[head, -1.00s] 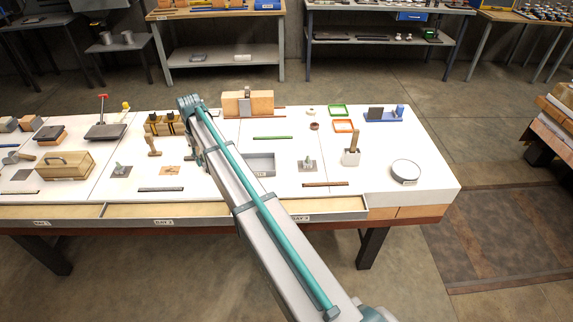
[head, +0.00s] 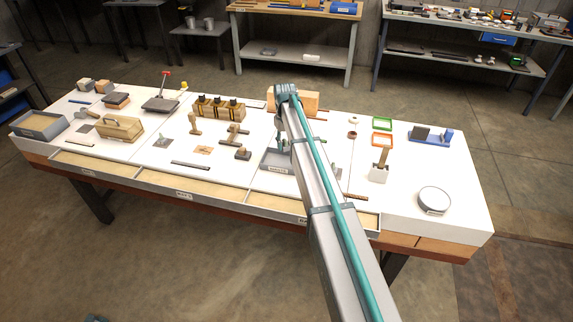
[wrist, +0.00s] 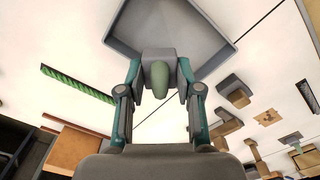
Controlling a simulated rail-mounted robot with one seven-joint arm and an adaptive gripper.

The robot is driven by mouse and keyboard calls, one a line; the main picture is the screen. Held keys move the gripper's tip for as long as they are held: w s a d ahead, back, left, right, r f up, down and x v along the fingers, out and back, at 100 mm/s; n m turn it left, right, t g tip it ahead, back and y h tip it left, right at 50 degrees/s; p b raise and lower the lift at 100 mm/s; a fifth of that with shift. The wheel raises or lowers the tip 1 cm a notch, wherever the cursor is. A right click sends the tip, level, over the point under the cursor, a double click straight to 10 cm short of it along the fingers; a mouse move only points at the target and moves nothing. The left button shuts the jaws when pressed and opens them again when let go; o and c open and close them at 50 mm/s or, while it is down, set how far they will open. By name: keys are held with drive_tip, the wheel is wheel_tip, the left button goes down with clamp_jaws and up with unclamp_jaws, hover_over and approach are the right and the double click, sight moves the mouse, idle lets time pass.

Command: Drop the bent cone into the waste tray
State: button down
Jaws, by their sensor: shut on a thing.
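The bent cone (wrist: 160,78), green and rounded, is between the fingertips of my gripper (wrist: 160,84) in the wrist view. My gripper is shut on it. The grey waste tray (wrist: 205,18) shows just beyond the cone, with its flat floor and raised walls. In the head view the labelled waste tray (head: 268,160) stands on the white table, partly hidden by my arm. I cannot tell the cone's height above the tray.
A small plate with a green piece (head: 163,142) lies left of the tray. A dark-and-wood block (head: 243,153) is close to the tray's left. A wooden box (head: 310,102) stands behind. A round white dish (head: 434,200) is at the right. A green bar (wrist: 75,84) lies nearby.

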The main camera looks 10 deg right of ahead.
drive_tip(key=b, duration=0.3)
hover_over(286, 162)
drive_tip(key=shift+a+f, duration=0.1)
drive_tip(key=shift+f, duration=2.4)
drive_tip(key=c, duration=0.7)
unclamp_jaws()
wheel_tip(286, 162, up, 12)
drive_tip(key=shift+r, duration=0.1)
